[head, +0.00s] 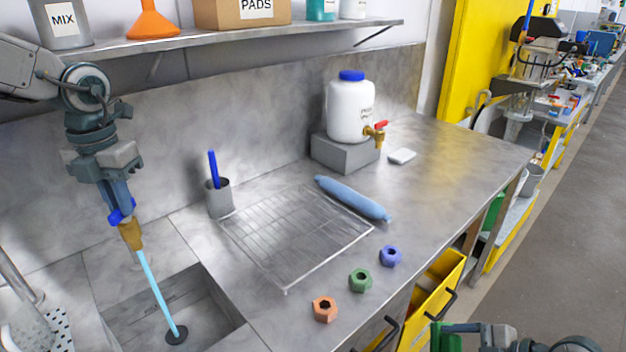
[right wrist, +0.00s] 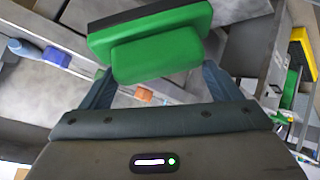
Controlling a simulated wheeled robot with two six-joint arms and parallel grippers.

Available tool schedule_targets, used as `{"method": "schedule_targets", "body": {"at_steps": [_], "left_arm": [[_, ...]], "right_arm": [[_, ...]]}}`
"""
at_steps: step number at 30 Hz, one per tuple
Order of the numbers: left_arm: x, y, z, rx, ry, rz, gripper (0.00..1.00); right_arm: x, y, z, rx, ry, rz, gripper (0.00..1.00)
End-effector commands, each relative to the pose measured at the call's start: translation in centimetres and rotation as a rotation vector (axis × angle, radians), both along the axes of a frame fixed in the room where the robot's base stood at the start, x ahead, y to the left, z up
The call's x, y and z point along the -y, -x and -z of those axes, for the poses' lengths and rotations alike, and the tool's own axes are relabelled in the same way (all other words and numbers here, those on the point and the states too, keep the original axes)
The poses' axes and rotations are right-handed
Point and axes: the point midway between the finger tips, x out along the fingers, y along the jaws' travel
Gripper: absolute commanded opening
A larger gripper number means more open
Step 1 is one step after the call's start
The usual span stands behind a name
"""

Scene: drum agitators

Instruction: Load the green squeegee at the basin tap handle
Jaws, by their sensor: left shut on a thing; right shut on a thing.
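The green squeegee (right wrist: 155,45) is a thick green block between the fingers of my right gripper (right wrist: 157,78), which is shut on it. In the head view a green edge (head: 443,338) shows at the bottom right, beside my right arm. My left gripper (head: 119,200) is shut on the blue tap handle (head: 122,214) above the basin (head: 215,315). The brass tap spout (head: 131,235) is just below it. A pale blue column (head: 158,290), which looks like running water, goes down to a dark drain disc (head: 177,335). The gripper hides most of the handle.
A wire rack (head: 286,288) lies on the bench right of the basin, with a blue roll (head: 352,199) along its far right edge. Orange (head: 325,309), green (head: 361,280) and blue nuts (head: 390,256) stand in front. A white jug (head: 350,110) and a cup (head: 220,199) stand behind.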

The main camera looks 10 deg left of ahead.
Motion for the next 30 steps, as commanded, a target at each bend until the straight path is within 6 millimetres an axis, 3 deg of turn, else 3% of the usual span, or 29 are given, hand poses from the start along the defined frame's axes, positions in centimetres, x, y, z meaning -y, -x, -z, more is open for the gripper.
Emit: {"method": "schedule_targets", "body": {"at_steps": [18, 30], "left_arm": [[-0.1, -0.1, -0.1, 0.002, -0.003, 0.534, 0.0], [-0.1, -0.1, -0.2, 0.004, -0.002, 0.693, 0.0]], "right_arm": [[0.0, 0.0, 1.6, 0.0, 0.0, 0.0, 0.48], [0.0, 0.0, 1.7, 0.0, 0.0, 0.0, 0.48]]}}
